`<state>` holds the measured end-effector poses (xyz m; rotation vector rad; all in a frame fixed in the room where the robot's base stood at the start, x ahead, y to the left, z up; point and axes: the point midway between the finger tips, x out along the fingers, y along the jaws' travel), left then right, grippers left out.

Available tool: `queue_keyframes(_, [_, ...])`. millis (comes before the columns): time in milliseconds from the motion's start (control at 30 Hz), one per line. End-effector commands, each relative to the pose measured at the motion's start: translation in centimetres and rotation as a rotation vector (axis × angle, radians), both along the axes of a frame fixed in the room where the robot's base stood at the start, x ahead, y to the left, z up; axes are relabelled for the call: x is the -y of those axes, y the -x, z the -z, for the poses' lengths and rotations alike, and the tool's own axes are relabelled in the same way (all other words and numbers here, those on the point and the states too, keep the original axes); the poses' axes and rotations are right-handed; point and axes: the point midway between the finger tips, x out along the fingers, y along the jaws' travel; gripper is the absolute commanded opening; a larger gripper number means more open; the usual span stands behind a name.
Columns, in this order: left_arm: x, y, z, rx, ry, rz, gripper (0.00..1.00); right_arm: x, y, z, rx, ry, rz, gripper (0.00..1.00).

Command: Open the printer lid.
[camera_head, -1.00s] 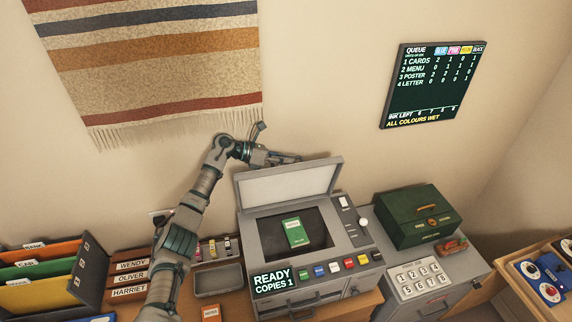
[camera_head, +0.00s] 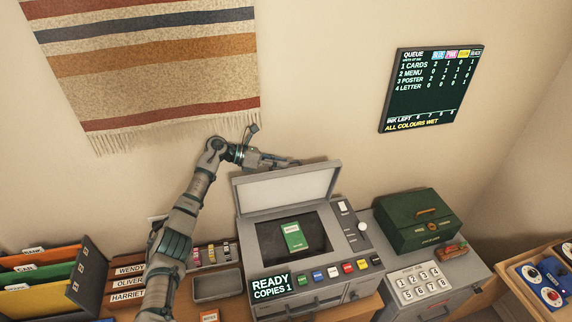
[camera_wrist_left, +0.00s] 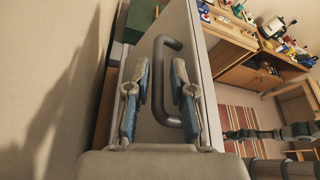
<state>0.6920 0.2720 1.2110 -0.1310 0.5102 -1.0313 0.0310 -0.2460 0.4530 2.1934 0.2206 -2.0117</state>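The grey printer (camera_head: 262,232) stands on the desk. Its lid (camera_head: 287,188) is up, tilted back, with the pale inner side facing me. A green card pack (camera_head: 294,236) lies on the dark glass under it. My left gripper (camera_head: 292,163) is behind the lid's top edge, its fingers partly hidden there. In the left wrist view my left gripper (camera_wrist_left: 160,90) has its blue-padded fingers apart, close over the lid's outer face with its dark bar handle (camera_wrist_left: 172,44). I cannot tell whether they touch it.
A green cash box (camera_head: 418,222) and a small red-brown item (camera_head: 451,249) sit on a grey cabinet to the right. Colourful folders (camera_head: 40,282), name trays (camera_head: 130,283) and a small grey tray (camera_head: 218,285) are on the left. The wall is close behind the lid.

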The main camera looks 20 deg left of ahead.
Motion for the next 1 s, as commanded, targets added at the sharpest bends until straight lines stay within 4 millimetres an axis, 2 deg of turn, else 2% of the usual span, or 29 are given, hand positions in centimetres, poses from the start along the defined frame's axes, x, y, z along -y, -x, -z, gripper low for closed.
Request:
queue_keyframes(200, [-4.4,2.0,-1.7,0.001,0.0,-0.002,0.23,-0.1,0.0,0.0,0.0,-0.002,0.001,0.4])
queue_keyframes(400, [-7.2,3.3,-2.9,-0.001,0.0,-0.001,0.23,-0.2,0.0,0.0,0.0,-0.002,0.001,0.4])
queue_keyframes(567, [-7.9,3.7,-3.3,-0.001,-0.002,0.001,0.23,-0.1,-0.1,0.0,0.0,-0.004,0.001,0.4])
queue_keyframes(1000, [-8.1,3.8,-3.3,-0.001,0.001,0.001,0.23,-0.3,-0.1,0.0,-0.002,-0.003,0.001,0.4])
